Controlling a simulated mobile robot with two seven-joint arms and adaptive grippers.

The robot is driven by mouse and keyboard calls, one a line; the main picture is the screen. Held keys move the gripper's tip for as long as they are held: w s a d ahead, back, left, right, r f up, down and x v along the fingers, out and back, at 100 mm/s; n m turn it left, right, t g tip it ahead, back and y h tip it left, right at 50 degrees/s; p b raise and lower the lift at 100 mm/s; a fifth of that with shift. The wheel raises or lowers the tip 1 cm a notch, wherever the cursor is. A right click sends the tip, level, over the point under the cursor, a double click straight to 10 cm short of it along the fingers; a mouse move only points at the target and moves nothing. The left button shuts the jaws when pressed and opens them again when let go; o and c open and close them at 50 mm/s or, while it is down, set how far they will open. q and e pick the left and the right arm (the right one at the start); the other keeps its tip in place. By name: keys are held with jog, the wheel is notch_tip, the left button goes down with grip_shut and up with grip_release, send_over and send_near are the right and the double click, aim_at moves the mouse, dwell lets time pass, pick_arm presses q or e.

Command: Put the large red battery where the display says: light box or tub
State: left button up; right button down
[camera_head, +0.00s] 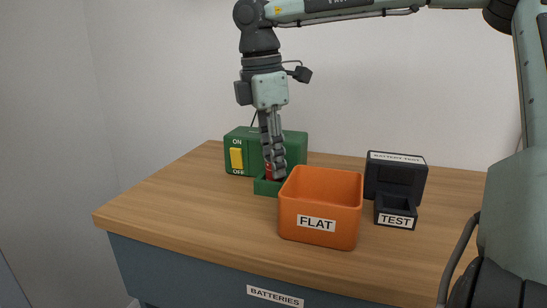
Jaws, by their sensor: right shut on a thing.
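My right gripper (273,172) reaches down from above and is shut on the large red battery (268,170). The light box has a yellow switch (236,158) between the words ON and OFF. The orange tub (319,222), labelled FLAT, stands in front to the right and looks empty. The dark battery tester (396,174) has a TEST slot (396,208); no reading shows on its display. My left gripper is not in view.
The wooden tabletop (165,200) is clear at the left and along the front edge. A label reading BATTERIES (274,296) is on the blue front below. The tub's rim stands close to the gripper. A plain wall is behind.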

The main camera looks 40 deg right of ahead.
jog(key=c, duration=1.1)
grip_release()
jog(key=shift+r, duration=0.15)
jog(key=r, duration=0.4)
jog(key=a+r, duration=0.1)
jog(key=r, duration=0.6)
jog(key=shift+w+a+r, duration=0.2)
jog(key=shift+w+r, duration=0.05)
jog(key=shift+r, duration=0.05)
